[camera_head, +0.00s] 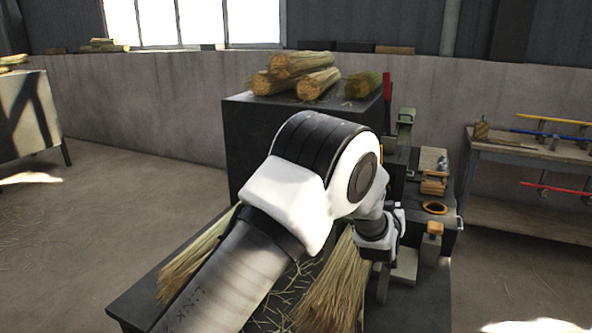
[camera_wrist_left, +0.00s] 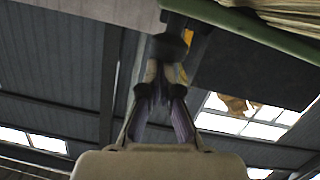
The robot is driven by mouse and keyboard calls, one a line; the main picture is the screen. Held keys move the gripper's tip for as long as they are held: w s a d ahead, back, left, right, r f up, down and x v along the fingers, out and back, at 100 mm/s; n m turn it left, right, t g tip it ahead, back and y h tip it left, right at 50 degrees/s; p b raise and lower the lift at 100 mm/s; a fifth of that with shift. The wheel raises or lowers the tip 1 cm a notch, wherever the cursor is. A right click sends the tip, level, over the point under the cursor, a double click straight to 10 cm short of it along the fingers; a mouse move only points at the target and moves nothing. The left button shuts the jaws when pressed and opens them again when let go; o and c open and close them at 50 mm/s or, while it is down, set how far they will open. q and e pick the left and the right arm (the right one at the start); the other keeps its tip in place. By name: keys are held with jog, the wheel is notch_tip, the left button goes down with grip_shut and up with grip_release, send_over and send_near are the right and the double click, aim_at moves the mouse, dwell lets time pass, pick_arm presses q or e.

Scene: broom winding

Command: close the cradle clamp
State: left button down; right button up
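My left arm comes in from the lower left of the head view and covers the middle of the bench; its gripper cannot be made out there. In the left wrist view the fingers of my left gripper (camera_wrist_left: 167,72) run close together toward a dark rounded piece (camera_wrist_left: 172,46). Whether they hold it is unclear. A green bar (camera_wrist_left: 265,36) with straw beside it crosses the top right of that view. In the head view a green upright bracket (camera_head: 406,125), possibly part of the cradle clamp, stands right of the dark cabinet. Much of the clamp is hidden. My right gripper is not in view.
Straw bundles (camera_head: 298,65) lie on the dark cabinet (camera_head: 250,125). A red upright handle (camera_head: 387,101) stands behind. A side table (camera_head: 535,152) with coloured rods is at the right.

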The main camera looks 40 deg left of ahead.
pick_arm(q)
jog(key=shift+s+f, duration=0.1)
jog(key=shift+f, duration=0.3)
